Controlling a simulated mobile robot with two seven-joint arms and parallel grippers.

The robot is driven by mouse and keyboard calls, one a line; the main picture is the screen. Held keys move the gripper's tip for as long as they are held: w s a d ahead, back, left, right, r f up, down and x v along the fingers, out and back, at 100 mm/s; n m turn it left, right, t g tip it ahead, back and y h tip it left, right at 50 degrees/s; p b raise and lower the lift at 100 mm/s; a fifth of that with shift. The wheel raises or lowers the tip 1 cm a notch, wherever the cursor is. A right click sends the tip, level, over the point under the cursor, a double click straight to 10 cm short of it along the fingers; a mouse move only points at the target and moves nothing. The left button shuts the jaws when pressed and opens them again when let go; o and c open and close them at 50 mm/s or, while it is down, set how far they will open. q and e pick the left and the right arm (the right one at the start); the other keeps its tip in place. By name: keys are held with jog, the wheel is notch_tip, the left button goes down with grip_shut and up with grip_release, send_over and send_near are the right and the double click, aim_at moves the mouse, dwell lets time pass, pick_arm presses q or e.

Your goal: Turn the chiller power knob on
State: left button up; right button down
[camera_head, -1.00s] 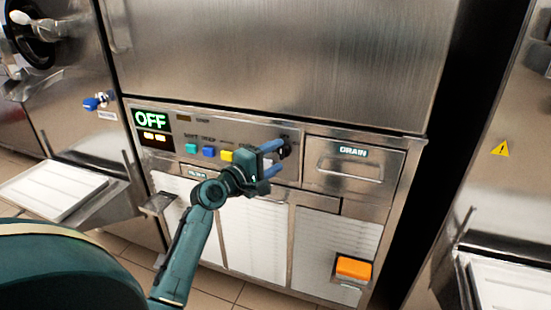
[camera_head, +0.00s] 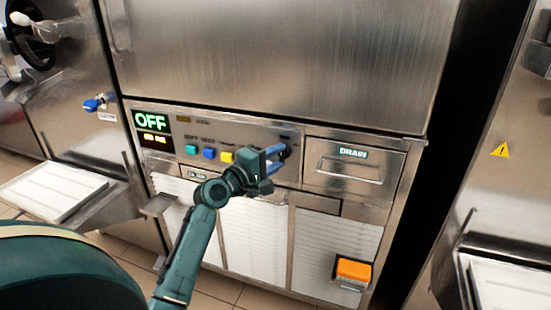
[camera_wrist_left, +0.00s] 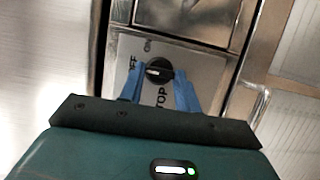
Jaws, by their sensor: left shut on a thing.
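The black round power knob (camera_wrist_left: 158,70) sits on the grey control panel, with a pale pointer mark. Printed "OFF" and "ON" labels show beside it in the left wrist view. My left gripper (camera_wrist_left: 156,80) has one blue finger on each side of the knob and is shut on it. In the head view the left gripper (camera_head: 279,155) is at the right end of the panel (camera_head: 222,135), and its fingers mostly hide the knob. The green display (camera_head: 150,121) at the panel's left end reads "OFF". My right gripper is in neither view.
Teal, blue and yellow buttons (camera_head: 208,153) line the panel to the left of my gripper. A "DRAIN" drawer (camera_head: 352,166) is just right of it. An orange block (camera_head: 353,270) sticks out lower right. Another machine's white tray (camera_head: 53,190) stands at left.

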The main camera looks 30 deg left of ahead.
pick_arm(q)
jog(key=shift+r+m+p, duration=0.2)
jog(key=shift+m+p, duration=0.2)
jog(key=shift+p, duration=0.5)
jog(key=m+g+y+p, duration=0.1)
jog(key=m+p, duration=0.2)
jog(key=p, duration=0.3)
jog(key=m+g+y+p, duration=0.1)
jog(key=m+p, duration=0.2)
jog(key=p, duration=0.4)
jog(key=r+m+g+y+p, duration=0.1)
jog(key=m+g+p, duration=0.1)
jog(key=p, duration=0.4)
jog(key=shift+d+m+y+p, duration=0.3)
jog(key=shift+m+y+p, duration=0.1)
jog(key=shift+m, duration=0.3)
jog(key=m+y+p, duration=0.1)
jog(key=m+p, duration=0.1)
jog(key=p, duration=0.1)
jog(key=shift+d+f+m+g+y, duration=0.2)
jog(key=shift+m+g+y, duration=0.1)
jog(key=shift+m+y, duration=0.1)
jog(key=shift+w+m, duration=0.1)
jog(key=shift+m, duration=0.2)
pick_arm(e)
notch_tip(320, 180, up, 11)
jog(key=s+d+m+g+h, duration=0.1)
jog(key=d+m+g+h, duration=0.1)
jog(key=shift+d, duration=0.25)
